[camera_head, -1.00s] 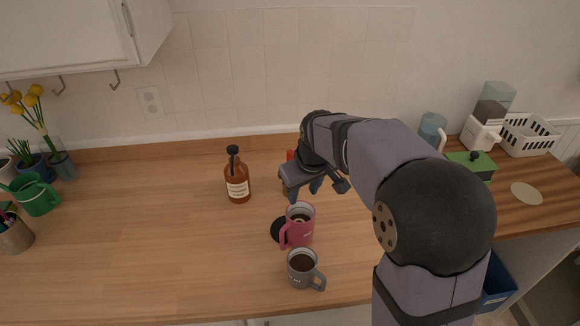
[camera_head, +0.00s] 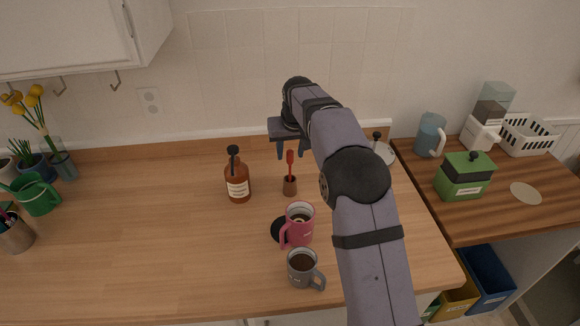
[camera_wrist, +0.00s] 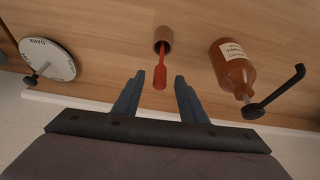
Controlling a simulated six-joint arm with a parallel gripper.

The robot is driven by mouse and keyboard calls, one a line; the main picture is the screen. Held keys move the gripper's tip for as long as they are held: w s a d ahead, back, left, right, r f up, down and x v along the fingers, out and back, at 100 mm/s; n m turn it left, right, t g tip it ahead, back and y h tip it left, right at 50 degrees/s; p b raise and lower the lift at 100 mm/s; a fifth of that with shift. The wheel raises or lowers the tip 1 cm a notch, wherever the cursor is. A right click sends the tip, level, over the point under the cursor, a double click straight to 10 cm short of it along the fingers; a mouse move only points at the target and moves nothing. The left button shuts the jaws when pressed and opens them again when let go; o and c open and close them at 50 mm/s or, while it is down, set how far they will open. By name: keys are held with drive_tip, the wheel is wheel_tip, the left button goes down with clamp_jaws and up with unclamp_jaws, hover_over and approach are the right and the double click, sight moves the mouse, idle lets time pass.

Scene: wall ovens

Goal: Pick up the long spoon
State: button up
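A long red spoon (camera_head: 290,164) stands upright in a small brown cup (camera_head: 290,187) near the back of the wooden counter. In the wrist view the spoon (camera_wrist: 160,74) shows its wide end towards my gripper, with the cup (camera_wrist: 163,38) beyond it. My gripper (camera_head: 292,153) is open and empty, behind and above the spoon's top in the head view. In the wrist view its fingertips (camera_wrist: 159,80) appear on either side of the spoon's end. I cannot tell how far apart in depth they are; no contact shows.
A brown bottle with a black pump (camera_head: 237,182) stands left of the cup and also shows in the wrist view (camera_wrist: 230,65). A pink mug (camera_head: 299,226) and a grey mug (camera_head: 303,266) stand nearer the front. A round labelled disc (camera_wrist: 50,60) lies across from the bottle.

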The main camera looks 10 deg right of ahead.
sight(289, 162)
drive_tip(key=shift+p+x, duration=1.85)
drive_tip(key=shift+x, duration=1.65)
drive_tip(key=shift+s, duration=0.1)
clamp_jaws()
